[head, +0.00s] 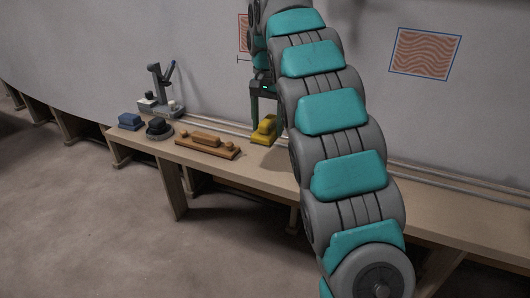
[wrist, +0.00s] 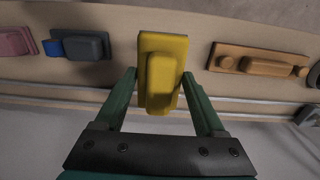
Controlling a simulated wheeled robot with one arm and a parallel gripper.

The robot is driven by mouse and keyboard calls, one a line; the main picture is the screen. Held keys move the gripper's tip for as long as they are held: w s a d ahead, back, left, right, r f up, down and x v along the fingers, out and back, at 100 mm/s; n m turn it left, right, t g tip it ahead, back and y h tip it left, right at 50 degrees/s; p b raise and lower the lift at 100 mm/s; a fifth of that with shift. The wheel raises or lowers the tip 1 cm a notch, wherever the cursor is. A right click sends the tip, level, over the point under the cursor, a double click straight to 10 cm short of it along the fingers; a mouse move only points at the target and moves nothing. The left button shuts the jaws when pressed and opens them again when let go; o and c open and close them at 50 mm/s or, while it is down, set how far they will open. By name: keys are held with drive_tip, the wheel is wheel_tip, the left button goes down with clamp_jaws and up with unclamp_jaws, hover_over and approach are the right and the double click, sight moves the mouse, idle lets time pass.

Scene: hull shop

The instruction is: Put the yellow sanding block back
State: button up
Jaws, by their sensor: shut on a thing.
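The yellow sanding block (head: 264,130) is at the bench's back part, just left of my arm in the head view. In the wrist view the yellow block (wrist: 162,72) has a wide base and a raised grip, and sits between my two green fingers. My gripper (wrist: 160,76) is shut on it. In the head view my gripper (head: 266,112) points down at the block, partly hidden by my arm. I cannot tell whether the block touches the bench or hangs just above it.
The bench (head: 420,195) runs along the wall. Left of the block are a wooden longboard sander (head: 207,143), a dark round tool (head: 159,129), a blue block (head: 130,121) and a grey stand (head: 160,95). The wrist view shows a blue-grey block (wrist: 82,47) and a pink block (wrist: 16,41).

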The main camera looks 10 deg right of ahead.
drive_tip(key=f, duration=0.4)
drive_tip(key=shift+s+f, duration=0.2)
drive_tip(key=shift+f, duration=2.6)
drive_tip(key=o, duration=1.2)
drive_tip(key=shift+o, duration=0.2)
